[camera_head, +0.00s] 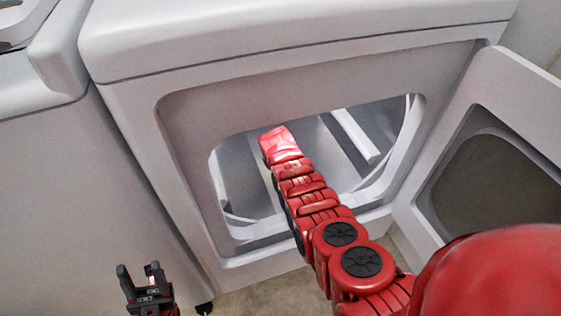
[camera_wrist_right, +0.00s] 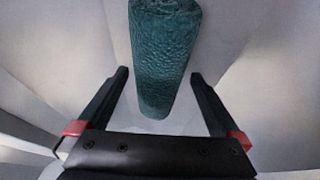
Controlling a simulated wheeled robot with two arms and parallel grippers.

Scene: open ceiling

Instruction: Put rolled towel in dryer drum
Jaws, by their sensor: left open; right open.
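The dryer drum (camera_head: 240,180) shows through the open front of the white dryer. My right arm reaches into the drum, and its gripper is hidden in the head view. In the right wrist view, my right gripper (camera_wrist_right: 159,73) is open. The rolled towel (camera_wrist_right: 166,45), dark teal and textured, lies just ahead of and partly between its fingers, with gaps visible at both sides. The towel is not visible in the head view. My left gripper (camera_head: 138,268) is open and empty at the lower left, outside the dryer.
The dryer door (camera_head: 526,110) stands open on the right. A second white appliance (camera_head: 70,180) stands at the left. The opening's rim surrounds my right arm, with open room on both sides. Bare floor (camera_head: 250,294) shows below.

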